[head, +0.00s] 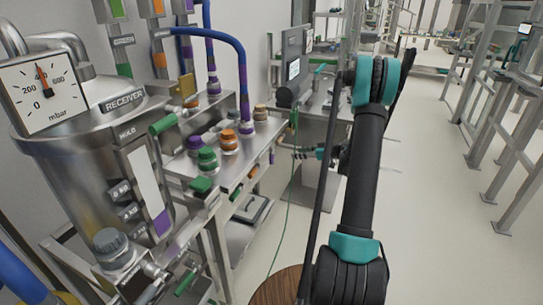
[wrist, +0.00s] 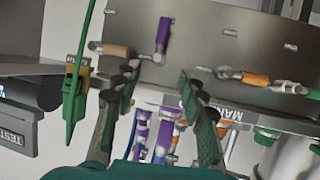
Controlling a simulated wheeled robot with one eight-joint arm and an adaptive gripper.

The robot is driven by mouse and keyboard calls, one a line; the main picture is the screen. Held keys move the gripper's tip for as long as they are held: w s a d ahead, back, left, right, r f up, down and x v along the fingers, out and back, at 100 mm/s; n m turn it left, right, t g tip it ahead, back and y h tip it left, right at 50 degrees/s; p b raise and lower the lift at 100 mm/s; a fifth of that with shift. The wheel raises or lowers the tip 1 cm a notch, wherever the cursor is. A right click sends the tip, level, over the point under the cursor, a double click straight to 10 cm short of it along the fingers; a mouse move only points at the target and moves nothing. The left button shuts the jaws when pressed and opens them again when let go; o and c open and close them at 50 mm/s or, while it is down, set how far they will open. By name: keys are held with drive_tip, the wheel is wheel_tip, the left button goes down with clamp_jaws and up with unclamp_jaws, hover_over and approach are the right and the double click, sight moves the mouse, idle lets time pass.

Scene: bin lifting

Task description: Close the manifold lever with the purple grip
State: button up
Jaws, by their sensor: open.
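The lever with the purple grip (wrist: 164,31) is on the metal manifold front panel, upper middle of the wrist view. Its grip stands up along the picture from a small pivot fitting. In the head view a small purple grip (head: 271,157) shows at the far end of the manifold's front. My gripper (wrist: 158,80) is open and empty, its two fingers spread below the purple lever in the wrist view and apart from it. In the head view my gripper (head: 300,153) is small, right of the manifold front and partly hidden by my arm.
In the wrist view, a lever with a tan grip (wrist: 112,50) lies left of the purple one and an orange-gripped lever (wrist: 256,79) lies right. Purple hoses and a receiver tank (head: 80,165) are nearby. Floor at right (head: 430,190) is clear.

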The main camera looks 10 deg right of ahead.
sight(271, 154)
drive_tip(key=x, duration=1.7)
drive_tip(key=shift+a+f, duration=0.1)
clamp_jaws()
